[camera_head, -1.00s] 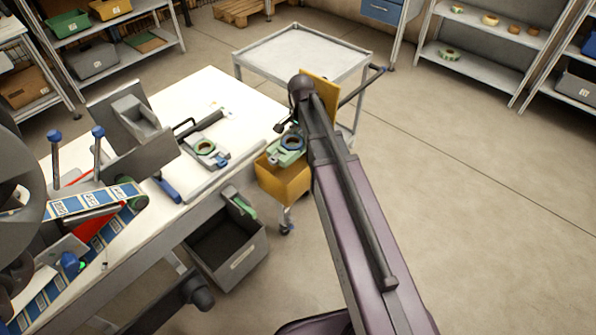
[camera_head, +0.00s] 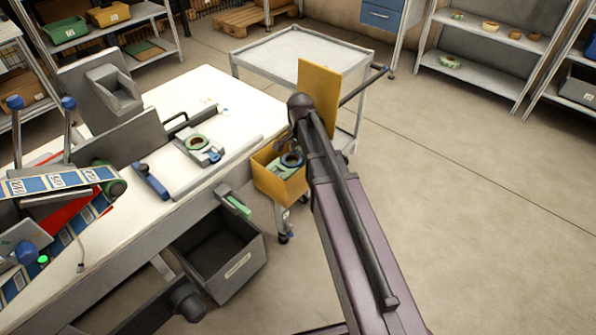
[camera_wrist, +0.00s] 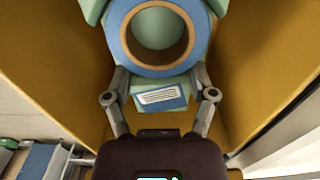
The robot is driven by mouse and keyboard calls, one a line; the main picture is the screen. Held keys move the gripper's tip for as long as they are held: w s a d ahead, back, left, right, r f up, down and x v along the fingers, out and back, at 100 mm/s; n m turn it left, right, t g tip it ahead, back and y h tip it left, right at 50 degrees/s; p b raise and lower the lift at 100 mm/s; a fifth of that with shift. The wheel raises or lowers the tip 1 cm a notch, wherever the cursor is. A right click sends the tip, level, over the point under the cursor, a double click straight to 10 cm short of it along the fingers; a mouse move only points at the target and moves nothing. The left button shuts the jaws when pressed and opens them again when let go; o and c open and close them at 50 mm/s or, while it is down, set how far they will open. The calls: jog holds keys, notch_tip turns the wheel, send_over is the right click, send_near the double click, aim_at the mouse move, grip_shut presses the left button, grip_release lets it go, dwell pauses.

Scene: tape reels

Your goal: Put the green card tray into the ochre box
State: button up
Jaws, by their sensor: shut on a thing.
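The green card tray (camera_wrist: 175,92) carries a blue reel (camera_wrist: 117,45) with a tan inner ring and has a small white label at its near end. My gripper (camera_wrist: 160,82) is shut on that labelled end. In the head view, the tray (camera_head: 284,172) is inside the mouth of the ochre box (camera_head: 277,189), partly hidden by the box's front wall and my arm. The wrist view shows ochre walls (camera_wrist: 50,55) on both sides of the tray. I cannot tell whether the tray touches the box's bottom.
An upright ochre panel (camera_head: 318,95) stands behind the box. A dark grey bin (camera_head: 225,262) is below. A grey cart (camera_head: 290,50) is behind. Floor to the right is clear.

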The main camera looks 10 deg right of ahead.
aim_at(300, 154)
jog(key=shift+f, duration=0.55)
jog(key=shift+f+b, duration=0.15)
jog(key=shift+b, duration=0.25)
jog(key=shift+f+b, duration=2.1)
jog(key=shift+f, duration=0.1)
jog(key=o, duration=1.2)
jog(key=shift+r, duration=0.2)
notch_tip(300, 154, up, 12)
jog(key=p, duration=1.2)
